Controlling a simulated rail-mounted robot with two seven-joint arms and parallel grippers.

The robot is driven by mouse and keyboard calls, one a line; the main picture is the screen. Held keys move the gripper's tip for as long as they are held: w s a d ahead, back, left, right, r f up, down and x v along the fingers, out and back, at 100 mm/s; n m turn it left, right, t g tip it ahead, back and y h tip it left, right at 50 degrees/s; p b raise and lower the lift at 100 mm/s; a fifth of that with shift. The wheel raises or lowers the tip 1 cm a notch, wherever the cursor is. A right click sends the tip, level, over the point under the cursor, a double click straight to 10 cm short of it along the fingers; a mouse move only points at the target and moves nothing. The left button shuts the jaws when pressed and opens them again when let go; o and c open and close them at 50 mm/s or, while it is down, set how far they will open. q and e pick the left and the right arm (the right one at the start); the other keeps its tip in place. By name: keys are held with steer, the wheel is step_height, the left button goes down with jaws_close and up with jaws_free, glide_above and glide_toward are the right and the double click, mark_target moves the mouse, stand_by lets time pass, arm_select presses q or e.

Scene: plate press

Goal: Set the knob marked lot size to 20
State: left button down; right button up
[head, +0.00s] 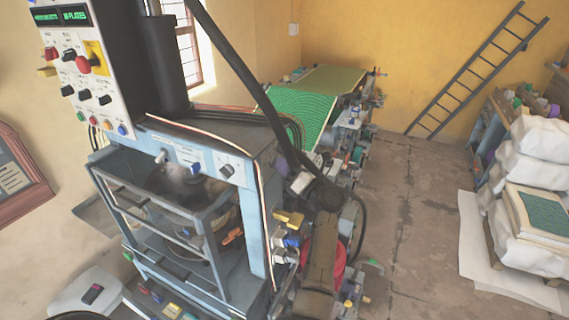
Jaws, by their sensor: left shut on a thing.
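The control box (85,80) of the press hangs at the upper left with a lit display (75,16), red knobs and a row of black knobs (85,95). A lower blue panel carries another dark knob (228,171). The small labels are too small to read, so I cannot tell which knob is marked lot size. My left gripper (300,183) seems to be the pale end beside the dark joint right of the press. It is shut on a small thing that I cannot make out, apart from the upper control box. My right gripper does not show.
The caged press (190,225) fills the front left. A green sheet (300,112) lies on the line behind. A ladder (480,70) leans at the back wall; wrapped stacks (530,245) stand right. The floor (415,210) between is clear.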

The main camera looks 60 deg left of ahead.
arm_select(q)
steer(key=shift+r+m+t+h+p, duration=0.15)
steer(key=shift+m+t+p, duration=0.35)
steer(key=shift+m+p, duration=0.6)
steer(key=shift+f+m+t+h+p, duration=0.1)
steer(key=shift+m+t+h+p, duration=0.15)
steer(key=shift+m+t+p, duration=0.75)
steer(key=shift+r+m+h+p, duration=0.15)
steer(key=shift+m+p, duration=0.6)
steer(key=shift+m, duration=0.75)
steer(key=shift+f, duration=0.1)
steer(key=c, duration=1.1)
jaws_free()
steer(key=shift+c, duration=0.2)
steer(key=shift+d, duration=0.1)
